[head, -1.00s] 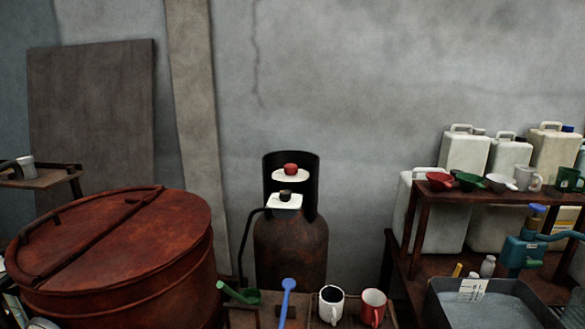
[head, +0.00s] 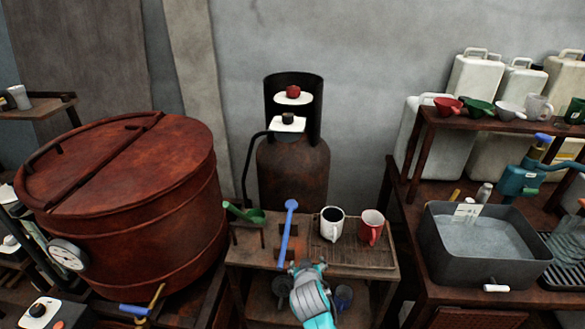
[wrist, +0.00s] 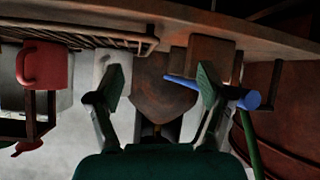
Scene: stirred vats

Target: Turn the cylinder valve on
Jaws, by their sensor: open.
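The rusty gas cylinder (head: 292,175) stands upright against the wall behind the small table. Inside its black open-fronted collar are a red knob (head: 292,92) on a white plate and, below it, a black knob (head: 288,118) on another white plate. I cannot tell how either is set. My gripper (head: 308,267) is in front of the table's front edge, well below and nearer than both knobs. In the wrist view my gripper (wrist: 160,82) is open and empty, with its fingers spread. Neither knob can be made out there.
The small table (head: 350,265) holds a blue-handled tool (head: 287,230), a green scoop (head: 245,213), a white mug (head: 332,225) and a red mug (head: 371,228). A large rusty vat (head: 120,215) stands left. A grey basin (head: 480,245) stands right. The wrist view appears upside down.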

